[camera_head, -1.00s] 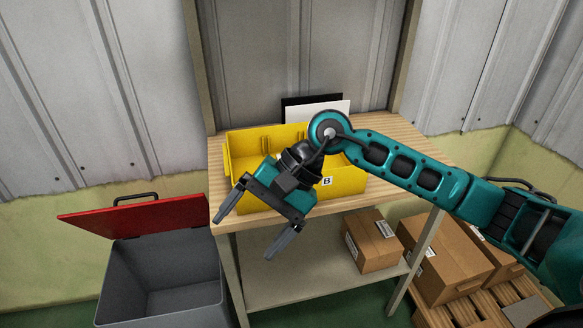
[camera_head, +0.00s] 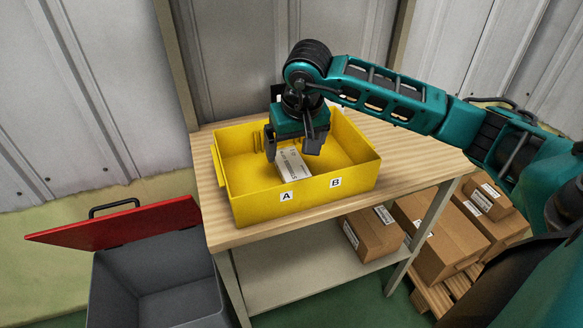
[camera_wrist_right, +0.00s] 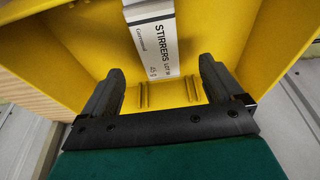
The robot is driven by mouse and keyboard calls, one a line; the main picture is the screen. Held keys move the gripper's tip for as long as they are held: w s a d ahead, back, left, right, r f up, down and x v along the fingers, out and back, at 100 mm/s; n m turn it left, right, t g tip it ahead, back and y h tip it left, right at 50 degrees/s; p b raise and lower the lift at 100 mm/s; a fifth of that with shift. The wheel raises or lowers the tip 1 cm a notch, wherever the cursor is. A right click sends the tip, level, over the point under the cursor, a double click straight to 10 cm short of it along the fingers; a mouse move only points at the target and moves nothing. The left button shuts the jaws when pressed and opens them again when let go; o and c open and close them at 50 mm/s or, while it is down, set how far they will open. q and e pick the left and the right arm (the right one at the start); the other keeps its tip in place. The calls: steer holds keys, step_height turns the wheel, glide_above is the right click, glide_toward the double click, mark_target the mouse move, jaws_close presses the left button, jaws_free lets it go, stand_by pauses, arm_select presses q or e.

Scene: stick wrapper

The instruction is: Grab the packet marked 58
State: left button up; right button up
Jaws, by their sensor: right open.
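A white packet (camera_head: 292,164) lies in the yellow bin (camera_head: 309,193), near its front wall behind the letter A. In the right wrist view the packet (camera_wrist_right: 155,40) shows the print STIRRERS and a lot line; its number is too small to read surely. My right gripper (camera_head: 293,150) points down into the bin above the packet, with its fingers apart. In the right wrist view the open jaws (camera_wrist_right: 161,75) are empty, and the packet lies beyond the fingertips, in line with the gap between them. My left gripper is out of view.
The bin stands on a wooden-topped table (camera_head: 420,160), with A and B labels on its front. A grey container (camera_head: 165,275) with a raised red lid (camera_head: 120,222) stands at left. Cardboard boxes (camera_head: 440,250) sit at lower right. The tabletop right of the bin is clear.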

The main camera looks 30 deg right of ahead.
mark_target(292, 165)
steer(key=x, duration=0.6)
steer(key=shift+d+f, duration=0.15)
steer(key=shift+f, duration=0.1)
steer(key=c, duration=1.1)
steer(key=shift+r, duration=0.15)
steer(key=shift+c, duration=0.2)
